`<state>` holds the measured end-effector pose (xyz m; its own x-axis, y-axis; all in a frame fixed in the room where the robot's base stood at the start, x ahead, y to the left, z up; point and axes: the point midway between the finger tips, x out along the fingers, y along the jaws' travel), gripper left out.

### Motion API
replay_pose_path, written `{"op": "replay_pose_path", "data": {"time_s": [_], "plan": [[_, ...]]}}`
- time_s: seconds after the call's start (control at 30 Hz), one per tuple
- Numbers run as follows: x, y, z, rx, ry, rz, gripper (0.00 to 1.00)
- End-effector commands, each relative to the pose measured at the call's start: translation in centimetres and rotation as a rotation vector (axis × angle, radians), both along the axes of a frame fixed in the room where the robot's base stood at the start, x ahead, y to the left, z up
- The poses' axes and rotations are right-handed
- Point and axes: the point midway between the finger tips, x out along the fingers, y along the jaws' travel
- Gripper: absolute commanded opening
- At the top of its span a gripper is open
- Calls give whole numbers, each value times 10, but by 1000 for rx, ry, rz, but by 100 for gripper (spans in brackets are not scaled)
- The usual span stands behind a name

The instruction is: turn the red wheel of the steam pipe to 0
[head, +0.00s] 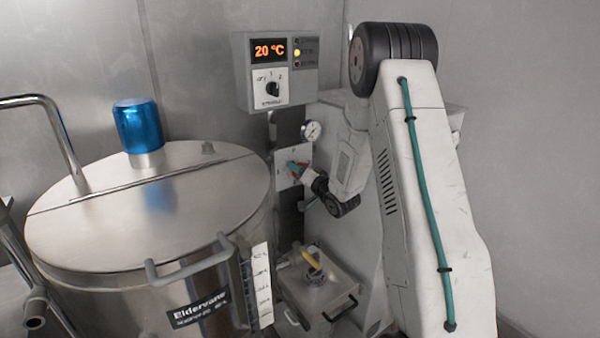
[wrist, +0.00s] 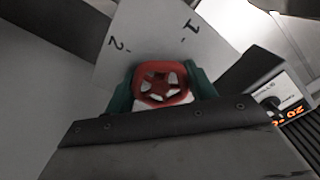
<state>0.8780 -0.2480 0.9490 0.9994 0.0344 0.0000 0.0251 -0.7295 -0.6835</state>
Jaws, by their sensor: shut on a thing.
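The red wheel (wrist: 163,84) with a spoked centre shows in the wrist view, in front of a white scale plate (wrist: 150,38) marked 1 and 2. No 0 mark is visible there. My gripper (wrist: 162,92) has its green-tipped fingers on both sides of the wheel, shut on it. In the head view, my gripper (head: 298,168) is at the white plate (head: 283,182) below the pressure gauge. There the wheel is mostly hidden by the gripper, and its setting cannot be read.
A control box (head: 275,70) reading 20 °C, with a dial, is above the plate. A round gauge (head: 312,131) sits just over my gripper. A large steel vat (head: 150,215) with a blue motor cap (head: 139,125) stands at left. A lidded metal container (head: 318,285) is below.

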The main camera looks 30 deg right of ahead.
Motion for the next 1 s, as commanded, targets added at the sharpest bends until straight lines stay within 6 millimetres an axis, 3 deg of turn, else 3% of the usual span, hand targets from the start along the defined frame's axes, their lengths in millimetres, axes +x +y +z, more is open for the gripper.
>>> {"op": "replay_pose_path", "data": {"time_s": [0.5, 1.0], "plan": [[0, 0, 0, 424, 15, -2, 33], [-1, 0, 0, 571, 20, -2, 33]]}}
